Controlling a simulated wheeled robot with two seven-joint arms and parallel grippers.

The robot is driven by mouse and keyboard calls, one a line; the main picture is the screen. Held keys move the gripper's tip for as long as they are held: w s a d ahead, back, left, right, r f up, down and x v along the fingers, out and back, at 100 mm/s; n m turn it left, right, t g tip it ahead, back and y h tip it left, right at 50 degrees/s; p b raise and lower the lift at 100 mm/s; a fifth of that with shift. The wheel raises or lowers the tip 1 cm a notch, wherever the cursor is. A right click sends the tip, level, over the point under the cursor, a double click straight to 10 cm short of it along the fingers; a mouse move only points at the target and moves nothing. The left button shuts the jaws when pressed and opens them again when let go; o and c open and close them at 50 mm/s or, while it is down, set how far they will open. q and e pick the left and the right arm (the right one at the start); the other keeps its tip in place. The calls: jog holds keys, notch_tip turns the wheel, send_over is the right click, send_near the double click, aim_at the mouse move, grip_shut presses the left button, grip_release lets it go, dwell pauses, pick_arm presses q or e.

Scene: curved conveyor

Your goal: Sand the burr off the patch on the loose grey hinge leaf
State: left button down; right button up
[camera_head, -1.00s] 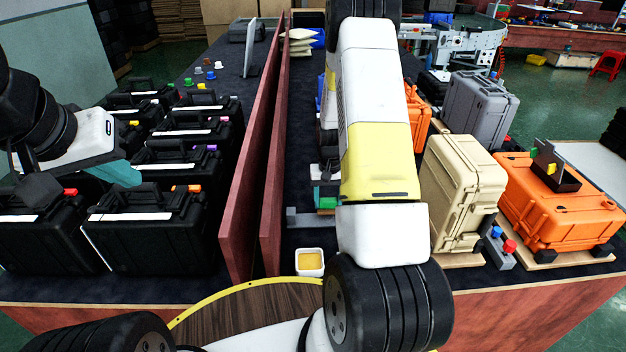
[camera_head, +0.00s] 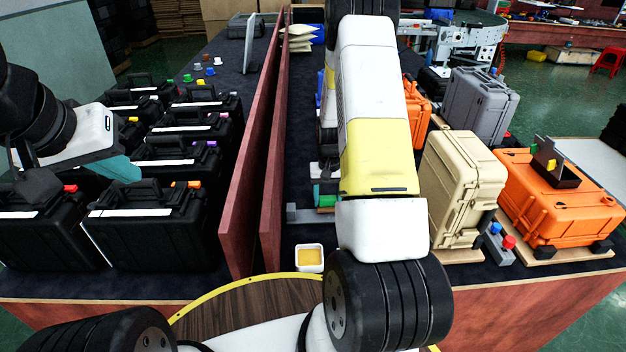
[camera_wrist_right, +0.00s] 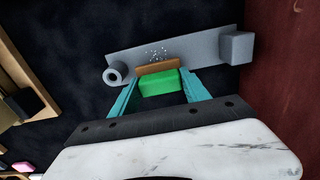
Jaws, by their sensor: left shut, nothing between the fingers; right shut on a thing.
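The loose grey hinge leaf (camera_wrist_right: 205,47) lies flat on the dark surface in the right wrist view, with a rolled knuckle at its left end and a grey block at its right end. Part of it shows in the head view (camera_head: 293,215). A patch of pale specks (camera_wrist_right: 155,53) is on the leaf. My right gripper (camera_wrist_right: 158,84) is shut on a green block with a brown face (camera_wrist_right: 160,84). The brown face is at the leaf beside the specks; I cannot tell if it touches. My left gripper (camera_head: 122,168) is shut and empty above the black cases.
Two red-brown divider boards (camera_head: 262,170) stand left of the leaf. A white dish (camera_head: 310,257) with yellow contents is in front. Beige (camera_head: 462,190), grey (camera_head: 478,105) and orange cases (camera_head: 555,205) stand to the right. Several black cases (camera_head: 150,235) fill the left.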

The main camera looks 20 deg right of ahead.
jog(key=shift+f, duration=0.65)
jog(key=shift+s+a+r, duration=0.1)
jog(key=shift+s+a, duration=0.15)
jog(key=shift+s, duration=0.7)
jog(key=shift+s+a+r, duration=0.1)
jog(key=shift+s+a, duration=0.15)
jog(key=shift+s, duration=0.65)
jog(key=shift+s+f, duration=0.1)
jog(key=shift+f, duration=0.1)
jog(key=shift+w+d+f, duration=0.15)
jog(key=shift+w+d, duration=0.1)
jog(key=shift+w, duration=0.7)
jog(key=shift+w+d+f, duration=0.1)
jog(key=shift+w+d, duration=0.15)
jog(key=shift+w, duration=0.7)
jog(key=shift+w+r, duration=0.1)
jog(key=shift+r, duration=3)
jog(key=shift+r, duration=0.1)
